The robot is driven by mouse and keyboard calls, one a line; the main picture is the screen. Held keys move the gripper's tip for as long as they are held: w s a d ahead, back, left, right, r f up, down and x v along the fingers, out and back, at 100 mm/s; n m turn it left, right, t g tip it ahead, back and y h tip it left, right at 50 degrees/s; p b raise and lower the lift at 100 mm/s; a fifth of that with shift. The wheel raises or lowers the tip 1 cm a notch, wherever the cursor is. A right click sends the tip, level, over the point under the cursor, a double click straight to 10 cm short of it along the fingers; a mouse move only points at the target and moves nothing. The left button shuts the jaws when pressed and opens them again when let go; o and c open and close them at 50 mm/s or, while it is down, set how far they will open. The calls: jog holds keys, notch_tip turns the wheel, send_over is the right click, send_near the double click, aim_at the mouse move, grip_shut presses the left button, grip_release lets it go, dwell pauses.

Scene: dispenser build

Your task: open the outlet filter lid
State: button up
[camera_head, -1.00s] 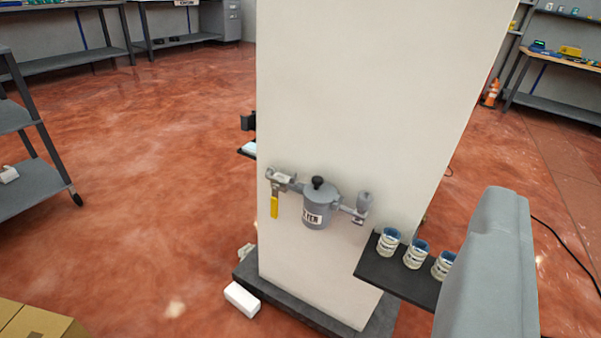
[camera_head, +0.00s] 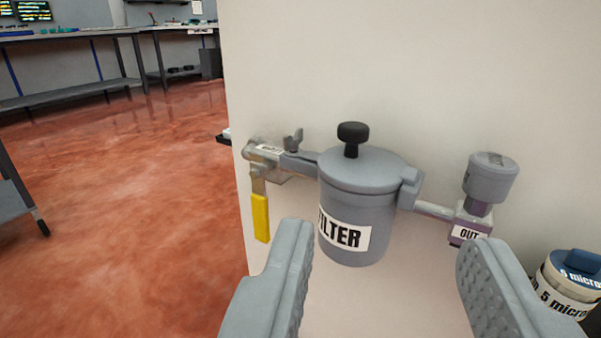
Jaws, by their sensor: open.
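The outlet filter (camera_head: 350,218) is a grey canister with a white FILTER label, mounted on the front of a pale column. Its lid (camera_head: 365,172) is a flat grey disc with a black knob (camera_head: 353,136) on top, and it sits closed on the canister. A block at the lid's right edge looks like a hinge. My gripper (camera_head: 385,255) is open and empty. Its two grey fingers stand apart at the bottom of the view, below and to either side of the canister, nearer the camera. I cannot see the fingers touching anything.
Left of the filter is a valve with a yellow handle (camera_head: 260,218) hanging down. On the right is a grey-capped OUT fitting (camera_head: 490,178). A blue-lidded 5 micron jar (camera_head: 570,285) stands at the lower right. Open red floor (camera_head: 130,190) lies to the left.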

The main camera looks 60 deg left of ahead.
aim_at(354, 135)
jog(key=x, duration=0.6)
jog(key=f+x, duration=0.1)
jog(key=x, duration=1.1)
jog(key=shift+s+a+f, duration=0.25)
jog(key=shift+a+f, duration=0.05)
jog(key=shift+a, duration=0.1)
jog(key=shift+c, duration=0.2)
grip_shut()
